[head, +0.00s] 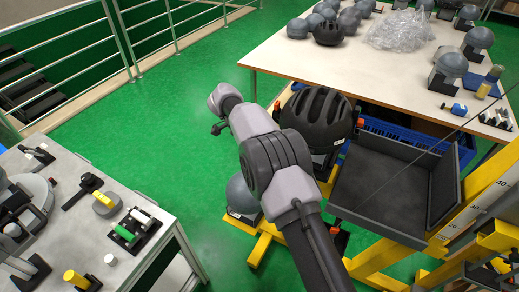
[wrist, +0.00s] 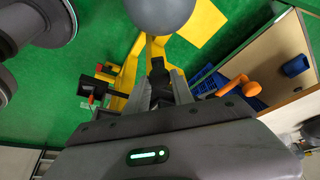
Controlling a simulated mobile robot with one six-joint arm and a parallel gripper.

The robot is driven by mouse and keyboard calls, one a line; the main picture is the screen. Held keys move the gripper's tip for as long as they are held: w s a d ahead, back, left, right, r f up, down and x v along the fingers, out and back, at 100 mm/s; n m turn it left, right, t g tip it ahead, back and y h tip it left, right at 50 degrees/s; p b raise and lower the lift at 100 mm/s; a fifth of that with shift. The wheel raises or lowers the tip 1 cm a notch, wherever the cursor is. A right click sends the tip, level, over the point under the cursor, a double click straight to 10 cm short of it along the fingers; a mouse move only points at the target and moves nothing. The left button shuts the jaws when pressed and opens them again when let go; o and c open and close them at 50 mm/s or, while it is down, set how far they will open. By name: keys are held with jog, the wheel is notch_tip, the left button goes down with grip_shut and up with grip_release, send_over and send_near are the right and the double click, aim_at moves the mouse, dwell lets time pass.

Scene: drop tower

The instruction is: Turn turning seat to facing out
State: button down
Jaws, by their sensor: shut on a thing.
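In the wrist view my gripper (wrist: 160,82) is shut on a dark upright piece (wrist: 158,68), which looks like part of the turning seat. The piece stands over a yellow frame (wrist: 133,70). A smooth grey dome (wrist: 162,8) shows just beyond it, cut by the top edge. In the head view a grey dome (head: 241,196) sits low over the yellow base (head: 262,243), partly behind my arm. A black vented helmet (head: 318,117) is beside my arm, close to a grey tray (head: 385,190). My fingers are hidden in the head view. I cannot tell which way the seat faces.
A white table (head: 340,62) at the back holds helmets, grey domes and plastic wrap. A grey table (head: 150,235) at lower left holds tools. A yellow post with a scale (head: 480,205) stands at right. Green floor (head: 165,130) is clear between the tables.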

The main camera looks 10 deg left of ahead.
jog(key=shift+w, duration=0.2)
dwell(0.5)
jog(key=c, duration=1.1)
grip_release()
jog(key=shift+w, duration=0.15)
jog(key=p+v, duration=0.8)
jog(key=v, duration=0.9)
jog(key=shift+a+r, duration=0.1)
jog(key=shift+r, duration=0.15)
jog(key=shift+w, duration=0.1)
